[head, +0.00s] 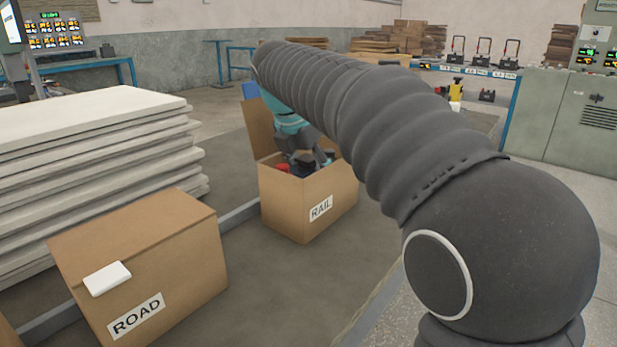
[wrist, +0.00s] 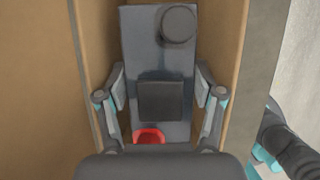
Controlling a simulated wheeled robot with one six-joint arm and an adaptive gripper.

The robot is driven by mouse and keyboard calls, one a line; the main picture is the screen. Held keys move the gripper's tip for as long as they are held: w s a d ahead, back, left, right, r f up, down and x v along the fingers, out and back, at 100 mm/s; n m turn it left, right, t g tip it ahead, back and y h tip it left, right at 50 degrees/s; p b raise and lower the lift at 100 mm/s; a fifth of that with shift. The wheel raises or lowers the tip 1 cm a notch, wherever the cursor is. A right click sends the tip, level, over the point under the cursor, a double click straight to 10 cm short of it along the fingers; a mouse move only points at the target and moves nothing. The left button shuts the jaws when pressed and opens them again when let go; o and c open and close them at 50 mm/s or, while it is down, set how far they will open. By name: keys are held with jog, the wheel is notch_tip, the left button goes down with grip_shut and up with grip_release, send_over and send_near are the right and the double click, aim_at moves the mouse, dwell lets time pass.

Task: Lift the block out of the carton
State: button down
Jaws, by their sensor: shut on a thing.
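The open carton marked RAIL (head: 318,208) stands on the floor near the middle of the head view. Its brown wall (wrist: 244,60) also shows in the wrist view. My gripper (head: 305,165) reaches down into its mouth. In the wrist view the dark grey block (wrist: 130,60) lies inside the carton, with a round black knob, a black square and a red round part on top. My gripper (wrist: 159,115) has one finger on each long side of the block and is shut on it. The block's underside is hidden.
A closed carton marked ROAD (head: 180,280) with a white item (head: 107,278) on it stands front left. A stack of white panels (head: 80,160) is behind it. A blue workbench (head: 85,68) and a grey-green cabinet (head: 565,120) stand farther back. Some floor right of the RAIL carton is clear.

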notch_tip(320, 180, up, 16)
jog(key=shift+r, duration=0.15)
dwell(0.6)
